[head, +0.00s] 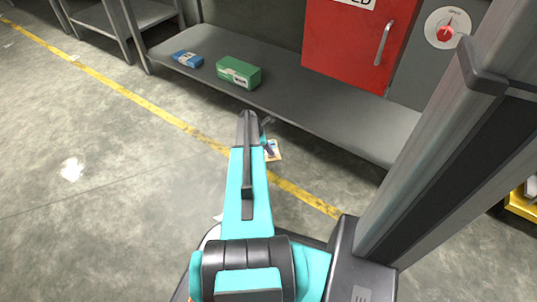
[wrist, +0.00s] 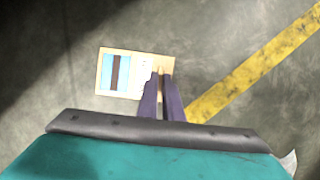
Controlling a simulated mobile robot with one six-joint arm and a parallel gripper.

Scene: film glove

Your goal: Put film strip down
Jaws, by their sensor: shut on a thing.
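The film strip is a flat cream piece with a light-blue panel and a dark brown band, seen in the wrist view (wrist: 119,74). My gripper (wrist: 161,73) is shut on its right end, with the two dark fingers close together there. In the head view the film strip (head: 274,151) shows small beside my gripper (head: 268,146), partly hidden by my arm. Floor lies behind it in both views; its height above the floor is hard to tell.
A yellow line (head: 130,94) crosses the floor, which is clear at left.

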